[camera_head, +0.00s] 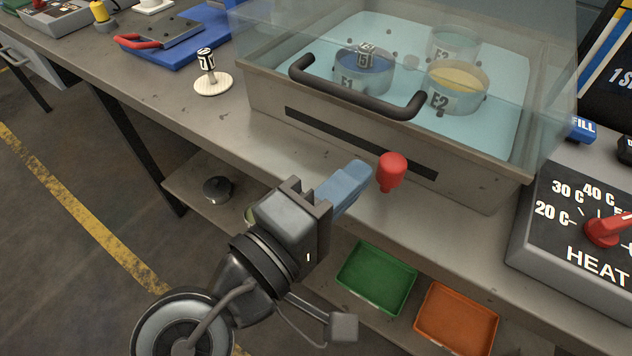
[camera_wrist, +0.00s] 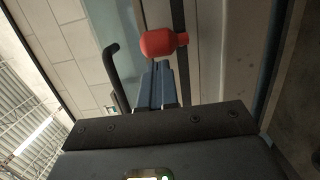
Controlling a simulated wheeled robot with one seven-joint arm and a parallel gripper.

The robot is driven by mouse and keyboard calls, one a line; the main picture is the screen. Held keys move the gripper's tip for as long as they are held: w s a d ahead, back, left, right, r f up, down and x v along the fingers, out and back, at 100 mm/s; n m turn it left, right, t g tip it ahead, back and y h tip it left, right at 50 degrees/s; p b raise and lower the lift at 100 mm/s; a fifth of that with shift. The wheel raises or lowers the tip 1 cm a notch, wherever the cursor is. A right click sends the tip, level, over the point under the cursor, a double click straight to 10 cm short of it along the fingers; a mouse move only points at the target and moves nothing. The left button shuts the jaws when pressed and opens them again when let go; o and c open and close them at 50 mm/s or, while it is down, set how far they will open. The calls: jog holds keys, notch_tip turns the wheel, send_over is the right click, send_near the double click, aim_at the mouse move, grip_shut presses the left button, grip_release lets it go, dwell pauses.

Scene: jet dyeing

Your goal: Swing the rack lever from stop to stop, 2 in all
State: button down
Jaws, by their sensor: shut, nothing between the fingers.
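The rack lever shows as a red knob (camera_head: 392,171) at the front of the metal bath (camera_head: 270,95), in front of a dark horizontal slot (camera_head: 360,143). The knob is right of the slot's middle. My gripper (camera_head: 362,172) is shut and empty, its blue fingers just left of the knob. In the wrist view the red knob (camera_wrist: 160,43) lies just beyond the closed fingertips (camera_wrist: 157,68). I cannot tell whether they touch. Inside the bath stand labelled beakers, among them E1 (camera_head: 362,75) and E2 (camera_head: 455,90), in bluish liquid.
A dark curved handle (camera_head: 355,97) juts out above the slot. A control box with a red heat dial (camera_head: 605,230) stands at right. A green tray (camera_head: 376,277) and an orange tray (camera_head: 456,315) lie on the lower shelf. A white disc with a small labelled piece (camera_head: 212,82) sits at left.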

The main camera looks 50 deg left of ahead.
jog(key=shift+w+d, duration=0.2)
jog(key=d, duration=0.1)
jog(key=w+d, duration=0.1)
jog(key=d, duration=0.1)
jog(key=shift+w+d, duration=0.4)
jog(key=shift+a, duration=0.1)
